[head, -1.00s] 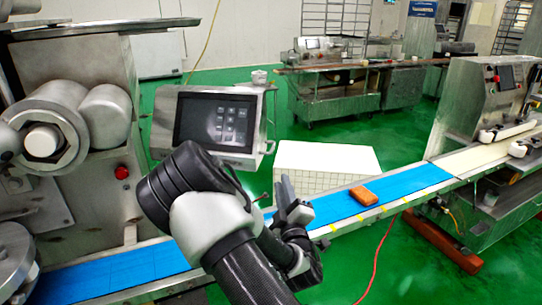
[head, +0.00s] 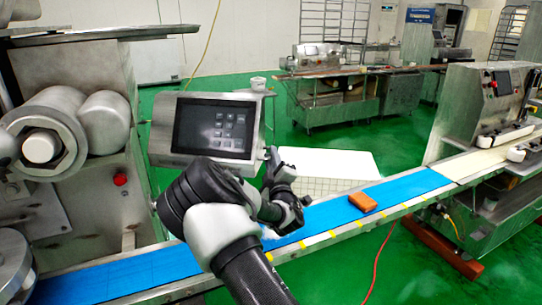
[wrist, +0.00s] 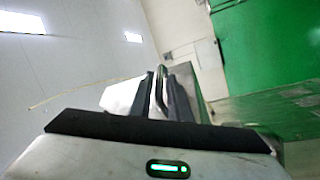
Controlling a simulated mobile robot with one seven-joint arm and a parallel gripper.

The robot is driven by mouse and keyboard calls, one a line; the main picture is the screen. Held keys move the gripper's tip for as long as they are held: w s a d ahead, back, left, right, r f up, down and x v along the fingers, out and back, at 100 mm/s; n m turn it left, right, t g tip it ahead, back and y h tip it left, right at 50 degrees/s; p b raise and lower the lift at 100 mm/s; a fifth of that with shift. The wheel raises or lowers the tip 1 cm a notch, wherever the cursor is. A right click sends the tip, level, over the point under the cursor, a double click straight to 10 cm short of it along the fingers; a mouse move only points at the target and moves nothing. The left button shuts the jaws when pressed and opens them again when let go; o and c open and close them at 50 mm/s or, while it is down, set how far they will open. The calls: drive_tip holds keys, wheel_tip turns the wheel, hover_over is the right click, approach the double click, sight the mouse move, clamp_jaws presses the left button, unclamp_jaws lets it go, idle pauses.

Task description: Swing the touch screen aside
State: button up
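The touch screen (head: 213,129) is a dark panel in a grey metal housing, left of centre in the head view, beside the large machine. A small handle sits at its right edge, mostly hidden behind my gripper. My gripper (head: 277,164) is raised at the right edge of the screen, fingers pointing up and away. The fingers look apart. In the wrist view, a thin loop-like bar shows between the dark fingers of my gripper (wrist: 165,92), seemingly the handle. Whether they touch it is unclear.
The blue conveyor belt (head: 410,187) runs below my arm, carrying an orange-brown block (head: 362,201). A white box (head: 330,165) stands behind it. The large machine (head: 75,130) is on the left.

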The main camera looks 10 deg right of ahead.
drive_tip(key=shift+w+r, duration=0.1)
drive_tip(key=shift+w, duration=0.5)
clamp_jaws()
